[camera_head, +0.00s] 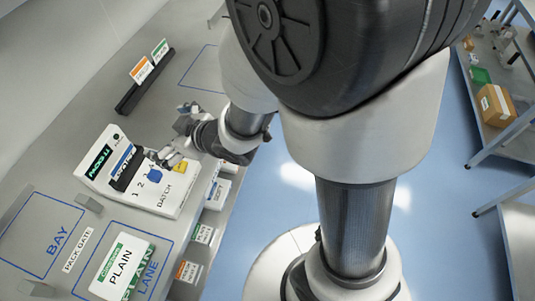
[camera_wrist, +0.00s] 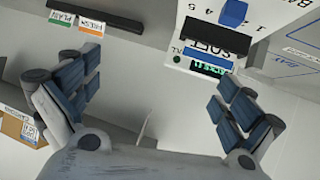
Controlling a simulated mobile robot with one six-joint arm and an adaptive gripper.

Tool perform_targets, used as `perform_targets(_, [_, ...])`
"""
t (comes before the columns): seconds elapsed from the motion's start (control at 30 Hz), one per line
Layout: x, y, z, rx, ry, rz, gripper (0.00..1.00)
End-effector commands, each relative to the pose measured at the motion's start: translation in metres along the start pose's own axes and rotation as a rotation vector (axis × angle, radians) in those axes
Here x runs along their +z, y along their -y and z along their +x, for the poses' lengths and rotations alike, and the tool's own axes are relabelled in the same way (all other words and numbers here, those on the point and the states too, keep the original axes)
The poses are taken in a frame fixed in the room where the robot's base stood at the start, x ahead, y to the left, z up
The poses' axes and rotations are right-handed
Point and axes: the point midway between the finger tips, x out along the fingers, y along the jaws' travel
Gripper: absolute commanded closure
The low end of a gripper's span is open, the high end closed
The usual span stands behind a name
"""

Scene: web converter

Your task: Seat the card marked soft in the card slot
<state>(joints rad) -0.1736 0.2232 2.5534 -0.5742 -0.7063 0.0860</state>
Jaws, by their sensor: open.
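The card marked soft (camera_head: 122,158), white with a blue band, stands in the dark card slot (camera_head: 127,176) on the sloped white console (camera_head: 150,197). In the wrist view the soft card (camera_wrist: 217,41) reads upside down, its blue band toward me; how deep it sits is not clear. My gripper (camera_head: 170,133) is over the back right of the console, beside the card and apart from it. In the wrist view my gripper (camera_wrist: 158,72) has its fingers spread wide, with nothing between them. The console's display (camera_wrist: 208,68) is lit green.
A dark rack (camera_head: 144,84) at the back holds an orange card (camera_head: 141,69) and a green card (camera_head: 160,51). A blue knob (camera_head: 155,173) and yellow button (camera_head: 180,166) are on the console. A PLAIN box (camera_head: 121,265) lies in the lane in front.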

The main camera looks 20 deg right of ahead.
Motion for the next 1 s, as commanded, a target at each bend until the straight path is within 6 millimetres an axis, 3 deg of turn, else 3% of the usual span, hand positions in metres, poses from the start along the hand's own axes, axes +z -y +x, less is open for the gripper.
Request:
perform_targets(0.03, [-0.007, -0.024, -0.019, 0.082, 0.039, 0.008, 0.00])
perform_targets(0.1, [-0.004, -0.053, -0.049, 0.186, 0.125, 0.045, 0.00])
perform_targets(0.23, [0.007, -0.082, -0.115, 0.334, 0.278, 0.159, 0.00])
perform_targets(0.37, [0.024, -0.079, -0.185, 0.413, 0.414, 0.313, 0.00])
perform_targets(0.5, [0.042, -0.049, -0.245, 0.417, 0.526, 0.463, 0.00])
perform_targets(0.6, [0.050, -0.026, -0.272, 0.394, 0.580, 0.537, 0.00])
perform_targets(0.7, [0.055, -0.009, -0.287, 0.373, 0.614, 0.578, 0.00])
perform_targets(1.0, [0.058, -0.001, -0.294, 0.360, 0.634, 0.596, 0.00])
